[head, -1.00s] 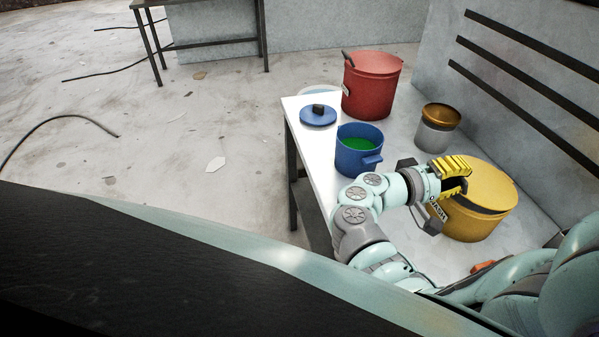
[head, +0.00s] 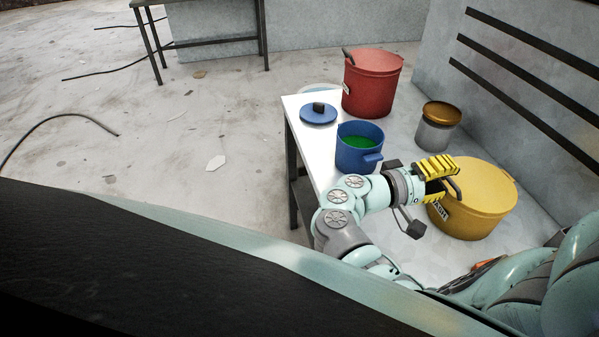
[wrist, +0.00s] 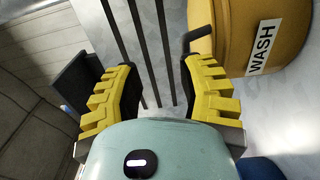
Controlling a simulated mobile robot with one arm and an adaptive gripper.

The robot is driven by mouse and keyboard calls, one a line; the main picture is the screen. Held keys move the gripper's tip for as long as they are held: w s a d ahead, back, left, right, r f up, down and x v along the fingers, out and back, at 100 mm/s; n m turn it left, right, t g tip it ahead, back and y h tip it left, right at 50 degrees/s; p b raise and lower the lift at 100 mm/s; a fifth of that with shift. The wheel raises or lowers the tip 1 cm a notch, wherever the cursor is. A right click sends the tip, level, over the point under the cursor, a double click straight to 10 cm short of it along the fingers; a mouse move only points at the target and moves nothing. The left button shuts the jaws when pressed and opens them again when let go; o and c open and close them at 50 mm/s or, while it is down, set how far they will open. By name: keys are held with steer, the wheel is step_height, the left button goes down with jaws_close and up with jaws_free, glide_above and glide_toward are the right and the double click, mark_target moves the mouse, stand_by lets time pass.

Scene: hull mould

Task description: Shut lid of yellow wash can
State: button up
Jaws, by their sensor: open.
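The yellow wash can (head: 470,222) stands on the white table at the right. Its yellow lid (head: 482,185) lies down on the rim, with no dark gap showing in the head view. A dark curved handle (head: 456,188) sticks up at the lid's left side. In the wrist view the can (wrist: 235,30) with its WASH label is at the upper right. My gripper (head: 442,178) is open and empty beside the can's left side, near the handle; in the wrist view its yellow fingers (wrist: 160,80) are spread apart. Whether a finger touches the handle I cannot tell.
A blue pot (head: 358,155) with green contents stands just left of my gripper. Its blue lid (head: 318,116) lies on the white table (head: 298,103). A red can (head: 371,88) and a grey jar with a brown lid (head: 437,135) stand behind. A slatted grey wall closes the right side.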

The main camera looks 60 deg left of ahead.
steer(key=f+b+v, duration=0.1)
steer(key=b+v, duration=0.1)
steer(key=v, duration=1.3)
steer(key=shift+b, duration=0.4)
stand_by(0.6)
stand_by(0.3)
step_height(320, 180, up, 10)
stand_by(0.6)
steer(key=shift+f, duration=0.1)
